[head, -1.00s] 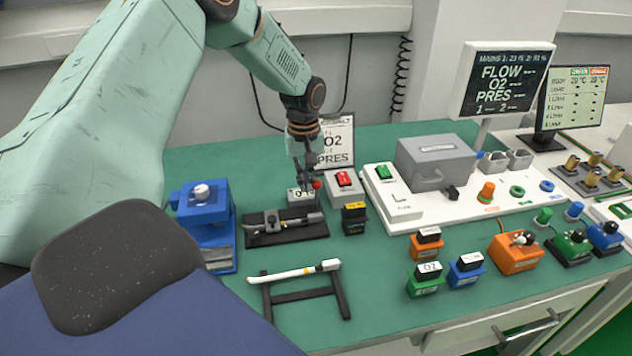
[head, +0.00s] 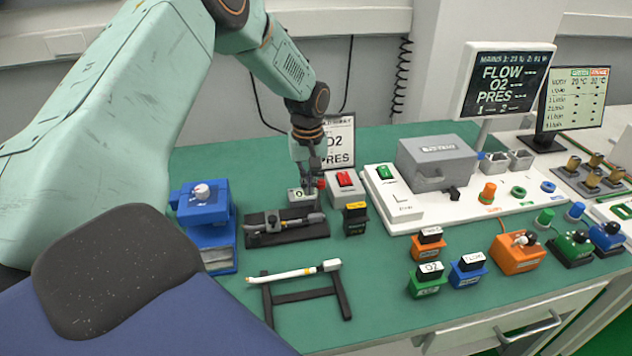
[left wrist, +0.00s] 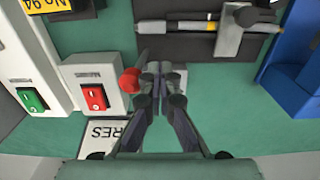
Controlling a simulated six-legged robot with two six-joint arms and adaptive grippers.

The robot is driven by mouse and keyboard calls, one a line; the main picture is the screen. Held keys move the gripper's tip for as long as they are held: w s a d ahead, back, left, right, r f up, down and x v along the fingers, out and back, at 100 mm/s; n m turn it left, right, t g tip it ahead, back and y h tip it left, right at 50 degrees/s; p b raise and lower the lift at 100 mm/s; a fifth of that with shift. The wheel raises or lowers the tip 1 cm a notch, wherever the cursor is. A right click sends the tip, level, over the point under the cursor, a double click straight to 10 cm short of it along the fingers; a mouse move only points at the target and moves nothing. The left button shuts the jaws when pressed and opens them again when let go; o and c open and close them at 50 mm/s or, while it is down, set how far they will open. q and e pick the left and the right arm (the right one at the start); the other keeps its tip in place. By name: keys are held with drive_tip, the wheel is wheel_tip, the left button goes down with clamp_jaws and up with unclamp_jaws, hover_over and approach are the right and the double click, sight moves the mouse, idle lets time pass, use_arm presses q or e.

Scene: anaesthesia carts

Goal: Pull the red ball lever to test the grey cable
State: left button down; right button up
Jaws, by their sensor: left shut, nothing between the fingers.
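The red ball (head: 320,183) of the lever shows just right of my left gripper (head: 310,187) in the head view. In the left wrist view the red ball (left wrist: 129,80) sits left of the closed fingertips (left wrist: 158,70), with a short grey rod running up from it. The fingers are shut with nothing between them; whether their side touches the ball I cannot tell. A small grey box (head: 296,196) with a label or display lies under the fingertips, partly hidden. I cannot pick out a grey cable. My right gripper is not in view.
A grey box with a red switch (head: 344,184) stands close right of the lever. A black tray with a grey instrument (head: 285,238) lies in front. A blue device (head: 205,215) stands left. An upright sign (head: 337,140) is behind.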

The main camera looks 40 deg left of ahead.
use_arm(q)
drive_tip(key=shift+w+d+f, duration=0.1)
drive_tip(key=shift+w+d, duration=0.2)
drive_tip(key=shift+w, duration=0.1)
drive_tip(key=shift+w+d+b, duration=0.2)
drive_tip(key=shift+b, duration=0.15)
drive_tip(key=shift+w+d+f, duration=0.15)
drive_tip(key=shift+w+d, duration=0.15)
drive_tip(key=shift+w, duration=0.05)
drive_tip(key=shift+s+a+p, duration=0.45)
drive_tip(key=shift+s+p, duration=0.1)
drive_tip(key=shift+s+a+p, duration=1.2)
drive_tip(key=shift+s+p, duration=0.25)
drive_tip(key=shift+p, duration=0.4)
wheel_tip(320, 180, up, 7)
drive_tip(key=p, duration=0.7)
drive_tip(key=shift+p, duration=0.3)
